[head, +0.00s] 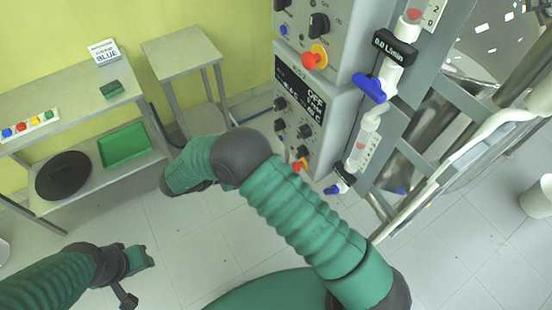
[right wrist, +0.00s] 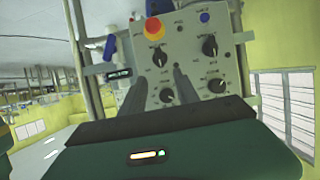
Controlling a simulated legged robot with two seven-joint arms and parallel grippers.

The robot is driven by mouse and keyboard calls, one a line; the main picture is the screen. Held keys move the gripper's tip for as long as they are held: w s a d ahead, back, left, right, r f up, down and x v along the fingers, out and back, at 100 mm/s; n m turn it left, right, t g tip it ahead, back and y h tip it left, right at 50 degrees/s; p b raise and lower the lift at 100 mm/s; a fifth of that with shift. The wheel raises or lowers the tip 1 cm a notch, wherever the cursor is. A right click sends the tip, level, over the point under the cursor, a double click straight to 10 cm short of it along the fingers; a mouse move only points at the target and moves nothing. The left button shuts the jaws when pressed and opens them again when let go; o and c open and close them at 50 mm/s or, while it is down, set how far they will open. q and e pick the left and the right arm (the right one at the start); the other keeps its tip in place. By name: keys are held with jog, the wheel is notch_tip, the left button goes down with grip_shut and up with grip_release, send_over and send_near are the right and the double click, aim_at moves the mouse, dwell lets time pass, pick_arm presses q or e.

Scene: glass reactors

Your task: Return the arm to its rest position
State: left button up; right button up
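My right arm (head: 305,215) is green and ribbed. In the head view it rises from the bottom right to a dark elbow joint, then bends down to the left. Its gripper is hidden behind the forearm there. In the right wrist view my right gripper (right wrist: 161,82) shows two dark fingers standing apart with nothing between them, in front of a grey control panel (right wrist: 180,60). I cannot tell its distance from the panel. My left gripper (head: 138,277) is at the lower left of the head view, above the floor, with its fingers apart and empty.
The control cabinet (head: 330,110) has knobs and a red button (head: 315,57), close to my right arm. Pipes with blue valves (head: 369,87) stand beside it. A shelf table (head: 60,90) and a small table (head: 180,52) stand at the left. Tiled floor (head: 185,245) is open below.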

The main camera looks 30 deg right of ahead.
jog(key=v, duration=0.2)
jog(key=shift+a+r, duration=0.15)
jog(key=shift+a, duration=0.05)
jog(key=shift+w, duration=0.1)
jog(key=w+r+n+t+y, duration=0.3)
jog(key=w+r+t+y, duration=0.15)
jog(key=w, duration=0.25)
jog(key=w+r+n+t+y, duration=0.3)
jog(key=w+r+n+t, duration=0.1)
jog(key=w+t, duration=0.25)
jog(key=s+d+f+n+g+y, duration=0.1)
jog(key=s+f+n+g+y, duration=0.1)
jog(key=s, duration=0.7)
jog(key=s+d+f+n+g+y, duration=0.2)
jog(key=s+f+n+g, duration=0.1)
jog(key=s, duration=0.7)
jog(key=s+d+f+n+g+y, duration=0.1)
jog(key=s+n+g, duration=0.3)
jog(key=s, duration=0.5)
jog(key=shift+s+d+f+n+y, duration=0.2)
jog(key=shift+s+f+n+y, duration=0.2)
jog(key=shift+f+n+y, duration=0.25)
